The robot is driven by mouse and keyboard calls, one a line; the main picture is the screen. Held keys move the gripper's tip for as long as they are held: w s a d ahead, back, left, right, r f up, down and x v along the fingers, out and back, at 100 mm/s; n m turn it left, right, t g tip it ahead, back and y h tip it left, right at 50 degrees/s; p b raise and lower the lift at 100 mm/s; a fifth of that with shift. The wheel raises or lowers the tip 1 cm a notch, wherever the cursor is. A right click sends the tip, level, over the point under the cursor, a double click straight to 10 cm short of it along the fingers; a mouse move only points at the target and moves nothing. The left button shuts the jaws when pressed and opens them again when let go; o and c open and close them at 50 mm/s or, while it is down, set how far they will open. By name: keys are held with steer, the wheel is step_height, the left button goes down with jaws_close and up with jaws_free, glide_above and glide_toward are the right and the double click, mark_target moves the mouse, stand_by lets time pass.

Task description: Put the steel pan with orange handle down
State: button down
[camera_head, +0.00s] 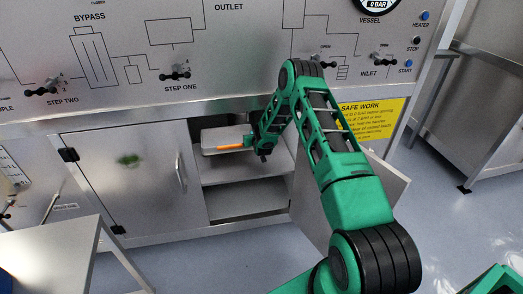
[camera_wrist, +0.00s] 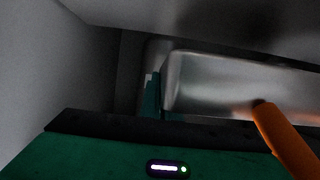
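The steel pan (camera_head: 216,134) is inside the open cabinet, at the upper shelf, with its orange handle (camera_head: 231,148) toward the front. I cannot tell whether the pan rests on the shelf or hangs just above it. My gripper (camera_head: 250,142) is at the pan's right side. In the wrist view the pan (camera_wrist: 225,82) fills the upper right, and its orange handle (camera_wrist: 285,140) points to the lower right. One green finger of my gripper (camera_wrist: 152,97) is right at the pan's left edge. The other finger is hidden, so its grip is unclear.
The cabinet's upper shelf (camera_head: 245,168) has bare room in front of the pan, with a lower shelf (camera_head: 245,202) below. The left door (camera_head: 135,180) is beside the opening; the right door (camera_head: 388,185) stands open near my arm. A table (camera_head: 50,255) is at lower left.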

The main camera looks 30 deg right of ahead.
steer(key=s+d+f, duration=0.1)
steer(key=d, duration=0.1)
steer(key=s+d+f, duration=0.1)
steer(key=d+f, duration=0.1)
steer(key=d, duration=0.1)
steer(key=s+d+f, duration=0.1)
steer(key=d+f, duration=0.1)
steer(key=shift+d, duration=0.15)
steer(key=shift+d+f, duration=0.1)
steer(key=shift+f, duration=1.8)
steer(key=c, duration=2)
jaws_free()
steer(key=v, duration=1.2)
steer(key=shift+s, duration=0.1)
steer(key=shift+f, duration=0.1)
